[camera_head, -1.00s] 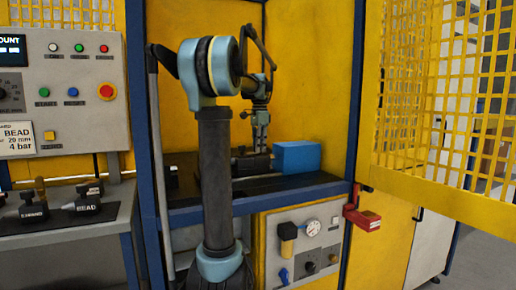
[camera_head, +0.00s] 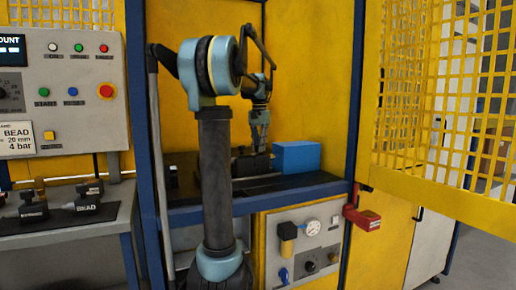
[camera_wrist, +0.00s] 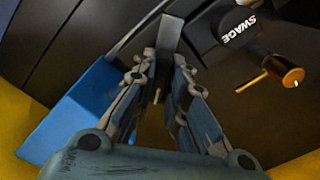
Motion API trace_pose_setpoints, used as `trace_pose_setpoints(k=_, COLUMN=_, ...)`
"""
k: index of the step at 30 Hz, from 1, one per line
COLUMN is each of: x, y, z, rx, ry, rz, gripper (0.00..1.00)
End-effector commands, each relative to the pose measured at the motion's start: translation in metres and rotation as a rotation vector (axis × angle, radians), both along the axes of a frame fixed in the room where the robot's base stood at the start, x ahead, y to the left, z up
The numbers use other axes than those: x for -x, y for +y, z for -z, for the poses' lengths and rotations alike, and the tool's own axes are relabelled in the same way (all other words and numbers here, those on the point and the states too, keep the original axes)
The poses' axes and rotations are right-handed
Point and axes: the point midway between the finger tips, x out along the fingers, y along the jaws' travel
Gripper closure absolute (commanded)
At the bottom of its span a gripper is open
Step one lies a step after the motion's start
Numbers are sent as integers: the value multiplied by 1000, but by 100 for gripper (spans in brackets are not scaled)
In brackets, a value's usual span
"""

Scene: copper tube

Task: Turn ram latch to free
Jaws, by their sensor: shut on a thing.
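My gripper (camera_wrist: 166,72) comes up from the bottom of the wrist view, with its fingertips shut on a grey flat lever (camera_wrist: 171,34), which I take to be the ram latch. The lever stands between the fingertips, and its lower end is partly hidden by them. In the head view my gripper (camera_head: 259,146) points down at the machine bed, just left of the blue block (camera_head: 297,157). The latch is too small to make out there.
The blue block also shows at left in the wrist view (camera_wrist: 75,112). A copper-coloured rod end (camera_wrist: 290,77) sticks out at right. The blue frame post (camera_head: 358,85) and open yellow mesh door (camera_head: 440,120) bound the bay at right. A red bracket (camera_head: 364,217) juts from the front.

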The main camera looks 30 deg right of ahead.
Motion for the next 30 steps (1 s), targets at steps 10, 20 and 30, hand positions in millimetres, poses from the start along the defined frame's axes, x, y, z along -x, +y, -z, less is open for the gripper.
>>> trace_pose_setpoints(k=10, x=-3, y=0, z=-1, rx=0, ry=-6, rz=-331, gripper=100)
trace_pose_setpoints(k=20, x=-3, y=1, z=0, rx=0, ry=-5, rz=-633, gripper=100)
trace_pose_setpoints(k=30, x=-3, y=0, z=0, rx=0, ry=-5, rz=-857, gripper=100)
